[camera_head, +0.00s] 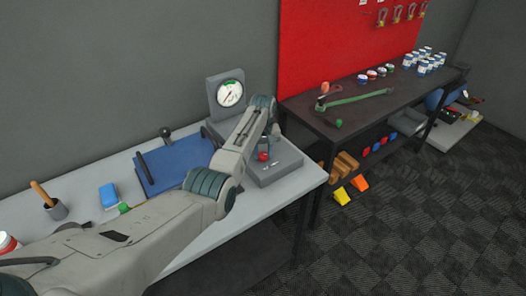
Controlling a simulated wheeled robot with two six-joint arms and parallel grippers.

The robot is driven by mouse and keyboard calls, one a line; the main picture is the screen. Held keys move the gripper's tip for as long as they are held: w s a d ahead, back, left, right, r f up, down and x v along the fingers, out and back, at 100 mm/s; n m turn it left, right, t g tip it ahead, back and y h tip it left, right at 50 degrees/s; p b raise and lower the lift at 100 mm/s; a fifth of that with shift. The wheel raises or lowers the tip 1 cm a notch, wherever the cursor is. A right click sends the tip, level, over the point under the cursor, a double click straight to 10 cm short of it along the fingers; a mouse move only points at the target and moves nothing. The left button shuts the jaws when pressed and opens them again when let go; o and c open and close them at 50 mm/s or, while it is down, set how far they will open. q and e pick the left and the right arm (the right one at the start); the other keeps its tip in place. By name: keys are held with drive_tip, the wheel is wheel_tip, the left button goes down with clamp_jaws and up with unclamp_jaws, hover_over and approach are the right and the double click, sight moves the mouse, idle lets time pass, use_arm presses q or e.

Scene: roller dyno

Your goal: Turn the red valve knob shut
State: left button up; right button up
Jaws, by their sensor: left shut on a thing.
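The red valve knob (263,156) sits on a grey block (282,165) at the right end of the light grey bench. A round white gauge (230,93) stands on an upright grey plate behind the block. My left arm reaches in from the lower left, bends up and then drops at the wrist. My left gripper (266,150) points down at the knob and is shut on it. The fingers are small and partly hidden by my arm. My right gripper is not in view.
A dark table (345,120) with a green wrench and several cans stands right. Open carpet lies at front right.

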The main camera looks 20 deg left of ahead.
use_arm(q)
drive_tip(key=m+p, duration=0.1)
drive_tip(key=m, duration=0.3)
drive_tip(key=shift+r+p, duration=0.2)
drive_tip(key=shift+p, duration=0.2)
drive_tip(key=m+p, duration=0.1)
drive_tip(key=m, duration=0.3)
drive_tip(key=shift+m, duration=0.3)
drive_tip(key=m+p, duration=0.1)
drive_tip(key=m, duration=0.3)
drive_tip(key=shift+w+m, duration=0.1)
drive_tip(key=shift+m, duration=2.2)
drive_tip(key=o, duration=0.8)
drive_tip(key=shift+a, duration=0.1)
drive_tip(key=shift+c, duration=0.2)
drive_tip(key=shift+o, duration=1)
